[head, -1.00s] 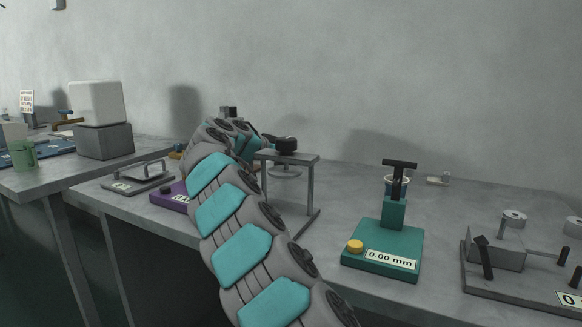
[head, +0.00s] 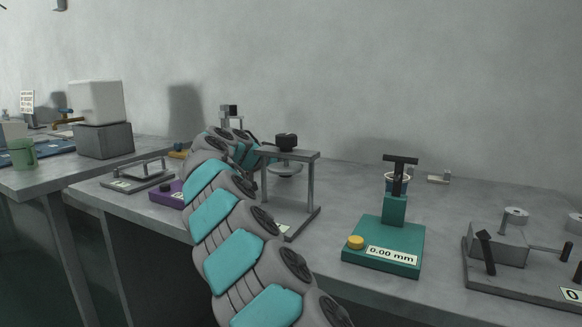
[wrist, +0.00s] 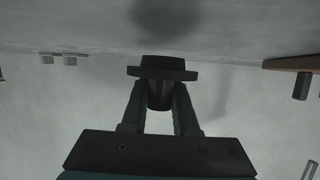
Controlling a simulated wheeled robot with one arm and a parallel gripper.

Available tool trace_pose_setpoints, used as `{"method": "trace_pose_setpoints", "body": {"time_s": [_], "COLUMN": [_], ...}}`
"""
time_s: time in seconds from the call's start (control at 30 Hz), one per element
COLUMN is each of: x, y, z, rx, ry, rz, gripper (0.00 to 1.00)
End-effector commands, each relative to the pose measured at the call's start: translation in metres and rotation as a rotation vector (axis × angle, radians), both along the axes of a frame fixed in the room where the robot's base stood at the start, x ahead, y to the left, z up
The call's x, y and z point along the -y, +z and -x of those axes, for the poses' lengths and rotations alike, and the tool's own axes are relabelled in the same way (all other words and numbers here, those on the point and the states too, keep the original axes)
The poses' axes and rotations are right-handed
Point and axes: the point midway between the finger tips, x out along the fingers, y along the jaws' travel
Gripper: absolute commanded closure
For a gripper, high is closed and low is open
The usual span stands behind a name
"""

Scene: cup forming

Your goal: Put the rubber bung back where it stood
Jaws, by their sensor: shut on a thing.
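The rubber bung (wrist: 162,70) is dark, with a wide flange and a narrower body. In the wrist view my gripper (wrist: 160,98) is shut on the body, one finger on each side. The flange lies beyond the fingertips, towards the bench surface, which fills the top of this view. In the head view a black piece that looks like the bung (head: 286,142) shows at the end of my arm, just above the top of a grey metal stand (head: 312,155). Whether it touches the stand I cannot tell. My fingers are hardly visible there.
A teal gauge (head: 382,250) reading 0.00 mm stands right of the stand, with a cup behind its post. A grey fixture (head: 497,250) is at far right. A purple-based device (head: 168,193) is left of my arm. Small blocks (head: 438,179) lie at the back.

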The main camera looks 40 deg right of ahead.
Motion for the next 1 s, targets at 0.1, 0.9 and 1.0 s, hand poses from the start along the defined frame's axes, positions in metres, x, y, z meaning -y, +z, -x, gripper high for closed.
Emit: {"method": "trace_pose_setpoints", "body": {"time_s": [0.1,0.9,1.0], "x": [0.001,-0.026,-0.047], "y": [-0.015,0.001,0.015], "z": [0.001,0.003,0.005], "rx": [-0.021,-0.03,-0.022], "ry": [-0.006,-0.005,-0.002], "rz": [-0.015,-0.017,-0.012], "gripper": [0.64,0.42,0.42]}}
